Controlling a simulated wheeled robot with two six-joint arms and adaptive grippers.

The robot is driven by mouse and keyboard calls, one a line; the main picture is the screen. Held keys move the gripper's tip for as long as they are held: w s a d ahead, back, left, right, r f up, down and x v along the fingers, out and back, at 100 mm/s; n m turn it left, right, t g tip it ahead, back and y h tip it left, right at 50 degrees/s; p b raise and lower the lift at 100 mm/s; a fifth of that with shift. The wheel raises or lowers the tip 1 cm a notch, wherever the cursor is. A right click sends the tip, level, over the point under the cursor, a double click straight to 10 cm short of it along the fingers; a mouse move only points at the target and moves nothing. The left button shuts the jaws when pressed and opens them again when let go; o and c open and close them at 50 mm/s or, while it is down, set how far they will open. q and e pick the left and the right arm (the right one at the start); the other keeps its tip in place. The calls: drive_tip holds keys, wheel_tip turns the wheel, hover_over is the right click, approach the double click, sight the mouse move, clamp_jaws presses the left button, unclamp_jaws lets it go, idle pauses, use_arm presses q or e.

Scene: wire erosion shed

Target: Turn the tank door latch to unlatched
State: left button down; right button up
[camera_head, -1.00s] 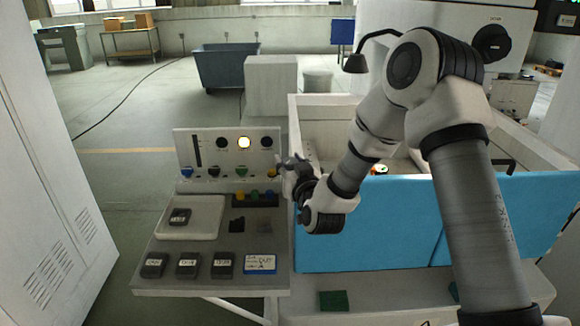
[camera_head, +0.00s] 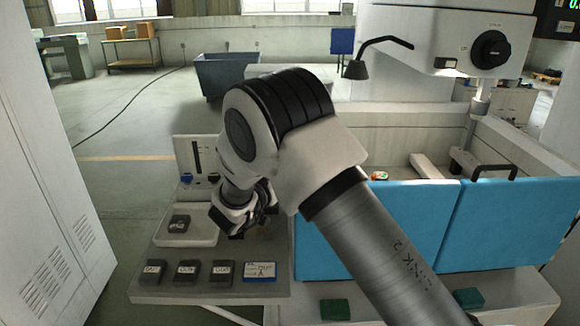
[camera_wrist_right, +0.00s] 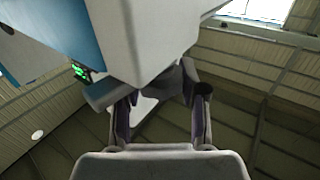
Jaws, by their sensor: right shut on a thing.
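The blue tank door (camera_head: 400,225) fronts the white tank in the head view; its left end is partly behind my right arm. My right gripper (camera_head: 262,212) is beside that left end, over the right part of the console, partly hidden by my arm. In the right wrist view the fingers (camera_wrist_right: 160,98) are closed in on a part below a large pale body (camera_wrist_right: 165,40), with blue beside it. This part looks like the tank door latch, but its shape and angle are mostly hidden. The latch cannot be made out in the head view. My left gripper is not in view.
The console shelf (camera_head: 200,293) holds several dark blocks, a blue-and-white card (camera_head: 259,272) and a white tray (camera_head: 192,239). A black handle (camera_head: 480,170) stands at the tank's right. A lamp (camera_head: 357,68) hangs over the tank. A white cabinet (camera_head: 45,190) stands left.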

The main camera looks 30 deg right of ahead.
drive_tip(key=shift+r+m+g+h, duration=0.1)
drive_tip(key=shift+m+g+h, duration=0.4)
drive_tip(key=shift+m+g, duration=0.75)
drive_tip(key=shift+n+g, duration=0.25)
drive_tip(key=o, duration=1.2)
drive_tip(key=shift+c, duration=0.2)
drive_tip(key=v, duration=0.7)
drive_tip(key=shift+a, duration=0.3)
drive_tip(key=shift+d, duration=0.15)
